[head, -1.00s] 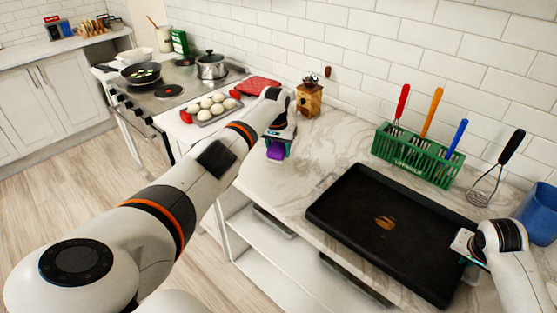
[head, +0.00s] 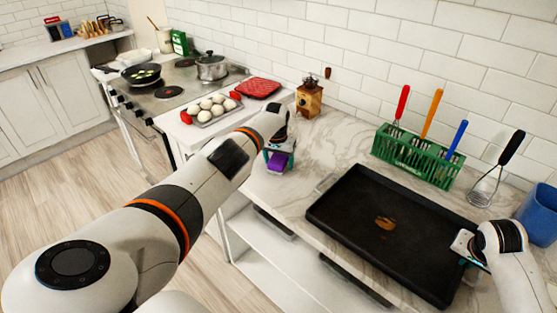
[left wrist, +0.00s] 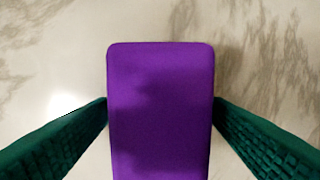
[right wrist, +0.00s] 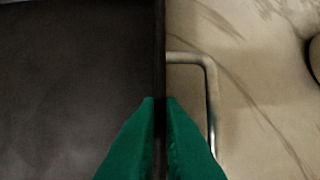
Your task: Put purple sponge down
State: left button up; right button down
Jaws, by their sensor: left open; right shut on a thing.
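The purple sponge (head: 278,161) is at the counter's left end, below my left gripper (head: 279,164). In the left wrist view the sponge (left wrist: 160,110) lies between the two green fingers (left wrist: 160,104), over pale marble. The fingers are open, one at each long side of the sponge; whether they still touch it I cannot tell. My right gripper (head: 464,256) is at the right edge of the black tray (head: 345,230). In the right wrist view its green fingers (right wrist: 160,101) are closed on the tray's rim, beside a metal handle (right wrist: 208,90).
The counter (head: 325,150) is clear between sponge and tray. A wooden grinder (head: 309,98) stands behind the sponge. A green utensil basket (head: 415,157), whisk (head: 490,180) and blue cup (head: 539,215) stand behind the tray.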

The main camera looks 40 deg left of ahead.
aim_at(278, 158)
pick_arm(q)
jog(key=shift+r, duration=0.1)
notch_tip(278, 158, up, 12)
jog(key=s, duration=0.1)
jog(key=shift+s+d, duration=0.3)
jog(key=shift+s, duration=0.05)
jog(key=shift+o, duration=0.4)
jog(key=shift+f, duration=0.2)
jog(key=f+t, duration=0.1)
jog(key=f, duration=0.2)
jog(key=f+t, duration=0.1)
jog(key=f, duration=0.2)
jog(key=shift+s+f+y, duration=0.1)
jog(key=shift+s+y, duration=0.1)
jog(key=shift+y, duration=0.2)
jog(key=shift+w+x, duration=0.15)
jog(key=shift+x, duration=1.25)
jog(key=shift+w+x, duration=0.15)
jog(key=shift+x, duration=1.25)
